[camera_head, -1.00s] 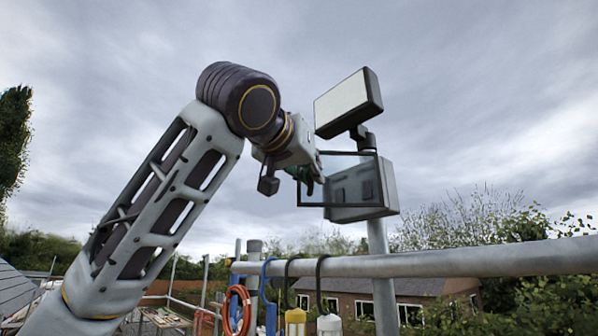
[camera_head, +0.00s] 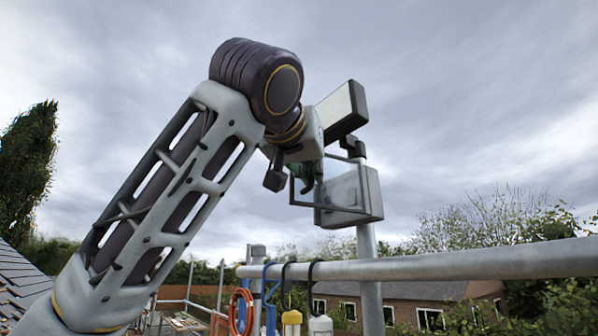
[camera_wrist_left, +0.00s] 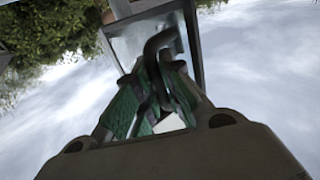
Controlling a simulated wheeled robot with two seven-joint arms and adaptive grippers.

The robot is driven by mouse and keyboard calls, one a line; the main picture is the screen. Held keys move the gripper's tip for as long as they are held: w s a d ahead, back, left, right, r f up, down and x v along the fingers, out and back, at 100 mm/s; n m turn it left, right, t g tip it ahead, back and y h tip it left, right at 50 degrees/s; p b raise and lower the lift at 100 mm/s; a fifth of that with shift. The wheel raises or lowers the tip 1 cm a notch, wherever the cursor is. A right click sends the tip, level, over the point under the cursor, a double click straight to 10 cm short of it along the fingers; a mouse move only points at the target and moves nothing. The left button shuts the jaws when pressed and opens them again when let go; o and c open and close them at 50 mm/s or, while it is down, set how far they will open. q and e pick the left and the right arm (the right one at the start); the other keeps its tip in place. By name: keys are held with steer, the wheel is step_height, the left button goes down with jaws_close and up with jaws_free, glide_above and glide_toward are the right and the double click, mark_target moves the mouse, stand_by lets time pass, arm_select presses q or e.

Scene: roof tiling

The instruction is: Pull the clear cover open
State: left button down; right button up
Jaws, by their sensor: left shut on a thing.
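The clear cover (camera_head: 303,203) is a see-through pane in a dark frame on the front of a grey box (camera_head: 371,193) fixed to a metal post. Its frame stands out to the left of the box, so it is at least partly open; the exact angle is hard to tell. My left gripper (camera_head: 307,176) is at the cover's left side, partly hidden by my wrist. In the left wrist view its green-padded fingers (camera_wrist_left: 152,100) are shut around a dark bent handle (camera_wrist_left: 160,48) in front of the pane (camera_wrist_left: 128,42). My right gripper is out of view.
A floodlight (camera_head: 342,110) sits on the post just above the box, close to my wrist. A horizontal metal rail (camera_head: 440,264) crosses below, with hooks, an orange coil (camera_head: 241,310) and bottles hanging from it. Open sky lies around the arm.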

arm_select(q)
steer(key=shift+s+d+r, duration=0.2)
steer(key=shift+s+d, duration=0.35)
steer(key=shift+s, duration=0.15)
steer(key=c, duration=1.8)
jaws_free()
steer(key=shift+s, duration=0.1)
steer(key=shift+o, duration=1.4)
steer(key=shift+d, duration=0.3)
steer(key=shift+a, duration=0.25)
steer(key=shift+s, duration=0.1)
